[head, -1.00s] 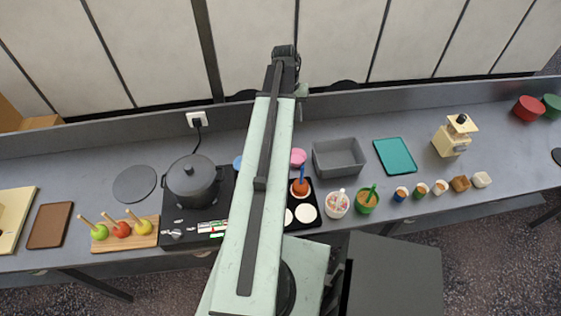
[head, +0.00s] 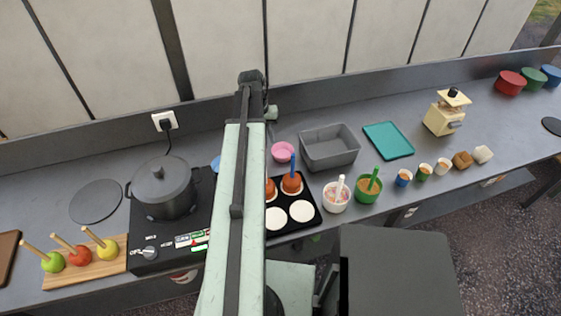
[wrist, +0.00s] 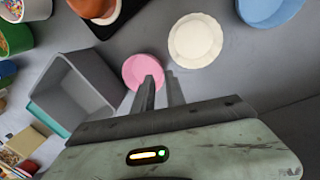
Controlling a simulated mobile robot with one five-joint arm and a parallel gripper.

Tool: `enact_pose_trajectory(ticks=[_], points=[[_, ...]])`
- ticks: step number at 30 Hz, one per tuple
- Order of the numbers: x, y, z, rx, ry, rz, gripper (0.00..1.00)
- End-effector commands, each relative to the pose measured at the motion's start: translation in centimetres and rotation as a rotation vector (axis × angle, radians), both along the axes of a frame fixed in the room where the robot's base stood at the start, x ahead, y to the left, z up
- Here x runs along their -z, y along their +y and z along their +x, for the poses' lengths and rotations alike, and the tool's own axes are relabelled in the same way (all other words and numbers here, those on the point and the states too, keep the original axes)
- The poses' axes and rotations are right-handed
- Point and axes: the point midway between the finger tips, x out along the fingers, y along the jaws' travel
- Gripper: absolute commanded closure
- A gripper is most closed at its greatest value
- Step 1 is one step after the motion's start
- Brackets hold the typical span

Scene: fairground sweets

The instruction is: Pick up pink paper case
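The pink paper case (head: 283,151) stands on the grey counter behind the black tray, just right of my arm, in the head view. In the wrist view the pink case (wrist: 142,69) is a shallow round cup just beyond my fingertips. My gripper (wrist: 160,77) has its two fingers apart with a narrow gap and nothing seen between them. The left finger overlaps the lower right edge of the case in this view; I cannot tell whether they touch. The case lies left of the gap. My fingers cannot be made out in the head view.
A white paper case (wrist: 195,40) and a blue one (wrist: 268,8) are to the right in the wrist view. A grey bin (head: 330,148) stands right of the pink case. The black tray (head: 312,217) holds caramel-coloured items. A pot (head: 162,188) stands on the left.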

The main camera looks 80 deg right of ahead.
Motion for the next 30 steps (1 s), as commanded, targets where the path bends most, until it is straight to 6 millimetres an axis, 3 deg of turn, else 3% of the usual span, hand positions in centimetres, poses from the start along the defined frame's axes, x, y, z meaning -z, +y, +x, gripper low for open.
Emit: enact_pose_trajectory(ticks=[7,14,23,30], points=[[2.5,0.0,-0.3,-0.001,0.000,0.000,0.84],[3.0,-0.1,-0.4,-0.002,0.000,-0.001,0.84],[7.7,-0.4,-1.3,-0.004,0.000,0.000,0.84],[7.4,-0.4,-1.4,-0.005,0.000,0.000,0.84]])
